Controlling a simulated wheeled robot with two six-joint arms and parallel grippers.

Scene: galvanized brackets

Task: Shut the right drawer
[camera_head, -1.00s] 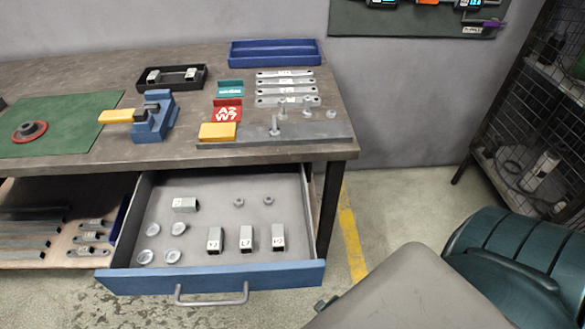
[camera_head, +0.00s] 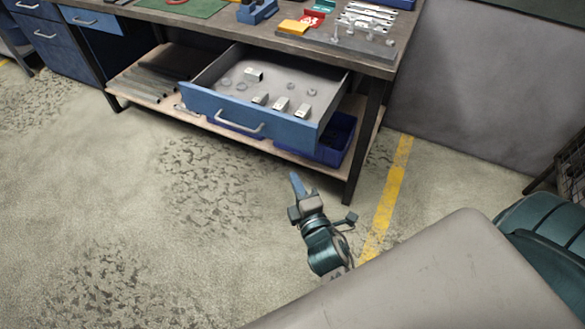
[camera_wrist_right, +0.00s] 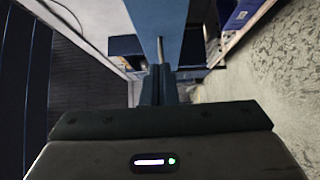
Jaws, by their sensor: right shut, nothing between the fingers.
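The right drawer stands open under the workbench. Its blue front (camera_head: 235,118) and silver bar handle (camera_head: 240,126) face me in the head view. Metal tube pieces and round parts lie inside it. My right gripper (camera_head: 296,182) is shut and empty, below and in front of the drawer's right end in the picture, apart from it. In the right wrist view, the shut fingers (camera_wrist_right: 159,82) point towards the blue drawer front (camera_wrist_right: 150,15), with the handle (camera_wrist_right: 160,50) just beyond the tips. My left gripper is not in view.
The workbench top (camera_head: 385,62) holds fixtures above the drawer. A lower shelf (camera_head: 125,82) carries metal bars and a blue bin (camera_head: 335,140). A bench leg (camera_head: 362,150) stands right of the drawer. The floor in front is clear.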

